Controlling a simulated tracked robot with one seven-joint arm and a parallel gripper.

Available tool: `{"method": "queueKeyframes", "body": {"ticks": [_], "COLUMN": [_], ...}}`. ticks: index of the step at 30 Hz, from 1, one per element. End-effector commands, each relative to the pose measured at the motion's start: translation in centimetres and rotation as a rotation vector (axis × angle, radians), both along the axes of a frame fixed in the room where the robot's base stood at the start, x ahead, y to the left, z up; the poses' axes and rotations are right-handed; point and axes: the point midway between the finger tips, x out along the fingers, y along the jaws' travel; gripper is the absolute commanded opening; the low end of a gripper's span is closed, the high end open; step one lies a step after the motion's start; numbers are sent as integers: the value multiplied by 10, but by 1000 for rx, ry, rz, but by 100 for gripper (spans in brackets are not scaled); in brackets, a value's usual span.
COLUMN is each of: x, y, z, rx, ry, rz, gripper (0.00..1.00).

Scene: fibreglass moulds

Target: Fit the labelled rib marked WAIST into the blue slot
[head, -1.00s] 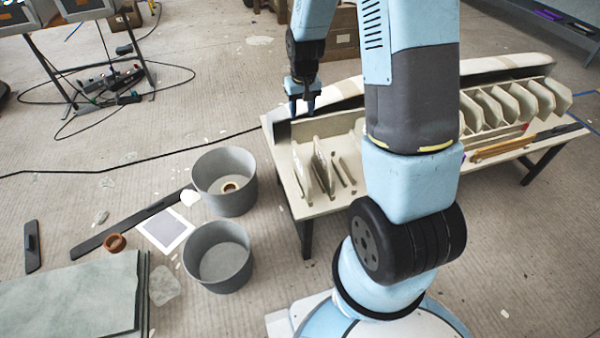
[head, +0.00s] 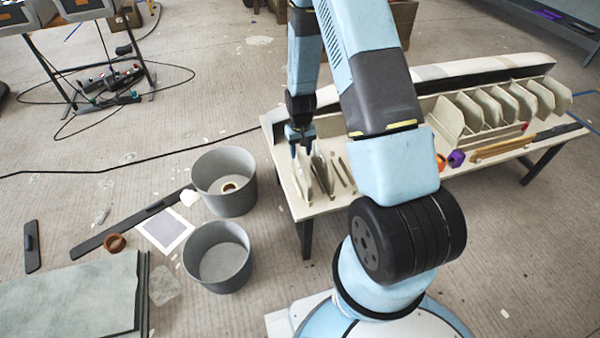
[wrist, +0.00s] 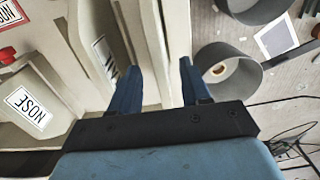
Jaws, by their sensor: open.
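Cream labelled ribs stand at the left end of the bench, one (head: 322,172) just right of my gripper (head: 301,142) in the head view. My gripper is open and low over these ribs, fingers pointing down. In the wrist view its two blue fingers (wrist: 160,80) are spread, with pale upright edges ahead between them. I cannot tell whether they touch anything. A rib labelled NOSE (wrist: 30,104) is at left. Another label (wrist: 105,57), beside the left finger, is too oblique to read. I can read no WAIST label and make out no blue slot.
The cream bench (head: 350,200) also holds a row of upright panels (head: 500,105), a purple item (head: 456,158) and an orange ring (head: 440,161). Grey buckets (head: 224,180) stand on the floor left of it. A long pale mould (head: 470,70) lies along the back.

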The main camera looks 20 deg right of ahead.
Motion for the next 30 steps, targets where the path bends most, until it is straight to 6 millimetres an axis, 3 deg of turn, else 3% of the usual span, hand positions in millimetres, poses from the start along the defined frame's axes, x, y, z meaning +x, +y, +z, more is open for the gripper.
{"method": "queueKeyframes", "body": {"ticks": [6, 14, 24, 30], "x": [-1, 0, 1, 1], "y": [0, 0, -3, -3], "z": [-25, -36, -75, -82], "rx": [0, 0, 0, 0], "ry": [2, 1, 1, 0], "rz": [0, 0, 1, 1], "gripper": [47, 47, 47, 47]}}
